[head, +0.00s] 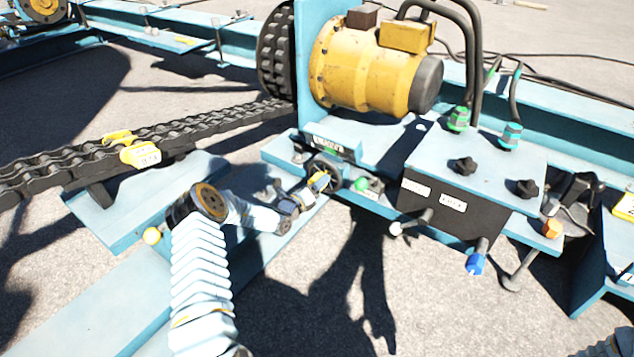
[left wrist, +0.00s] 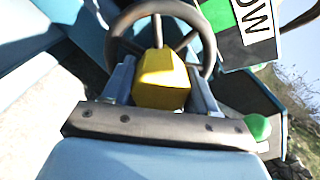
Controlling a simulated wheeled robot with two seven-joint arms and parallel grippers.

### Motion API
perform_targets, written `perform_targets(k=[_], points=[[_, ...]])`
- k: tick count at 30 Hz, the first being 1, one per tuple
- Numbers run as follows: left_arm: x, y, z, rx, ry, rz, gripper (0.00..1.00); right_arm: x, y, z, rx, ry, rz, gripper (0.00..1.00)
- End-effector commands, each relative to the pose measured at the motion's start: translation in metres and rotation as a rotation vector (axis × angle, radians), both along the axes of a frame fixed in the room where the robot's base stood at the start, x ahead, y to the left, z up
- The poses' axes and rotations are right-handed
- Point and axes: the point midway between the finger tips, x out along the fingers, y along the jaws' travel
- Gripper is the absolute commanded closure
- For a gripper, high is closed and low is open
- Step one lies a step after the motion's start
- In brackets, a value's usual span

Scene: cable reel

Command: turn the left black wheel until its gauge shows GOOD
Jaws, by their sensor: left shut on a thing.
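The left black wheel (head: 331,166) is a small spoked handwheel at the front edge of the blue frame. It fills the top of the left wrist view (left wrist: 122,22), with a yellow block (left wrist: 160,80) at its middle. My left gripper (head: 312,187) is shut on this yellow block, one finger on each side. The gauge (head: 331,146) is a dark bar with a green part behind the wheel. In the left wrist view the gauge (left wrist: 250,22) shows green and a white label ending in "OW", partly cut off. My right gripper is not in view.
A yellow motor (head: 365,68) stands behind the wheel. A dark box (head: 450,205) with knobs and levers is to the right. A green knob (head: 362,183) sits close beside the wheel. A heavy chain (head: 75,165) runs at left. Open ground lies in front.

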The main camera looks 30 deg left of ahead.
Motion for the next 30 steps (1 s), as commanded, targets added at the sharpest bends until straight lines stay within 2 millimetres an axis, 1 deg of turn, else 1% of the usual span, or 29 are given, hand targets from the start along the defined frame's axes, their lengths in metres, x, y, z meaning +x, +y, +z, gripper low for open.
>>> perform_targets(k=[6, 18, 19, 23, 30], points=[[-0.0008, 0.0004, -0.0013, 0.042, -0.002, 0.000, 0.97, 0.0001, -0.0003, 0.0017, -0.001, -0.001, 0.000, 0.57], [-0.0009, 0.0005, -0.0016, 0.047, -0.002, 0.001, 0.97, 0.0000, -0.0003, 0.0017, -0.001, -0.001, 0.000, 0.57], [-0.0009, 0.0005, -0.0016, 0.047, -0.002, 0.001, 0.39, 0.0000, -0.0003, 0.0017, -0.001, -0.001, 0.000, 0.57], [-0.0007, 0.0004, -0.0012, 0.047, -0.002, 0.000, 0.20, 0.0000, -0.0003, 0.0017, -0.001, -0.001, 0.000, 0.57], [-0.0004, 0.0002, -0.0005, 0.047, -0.003, 0.001, 0.20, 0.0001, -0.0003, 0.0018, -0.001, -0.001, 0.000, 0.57]])
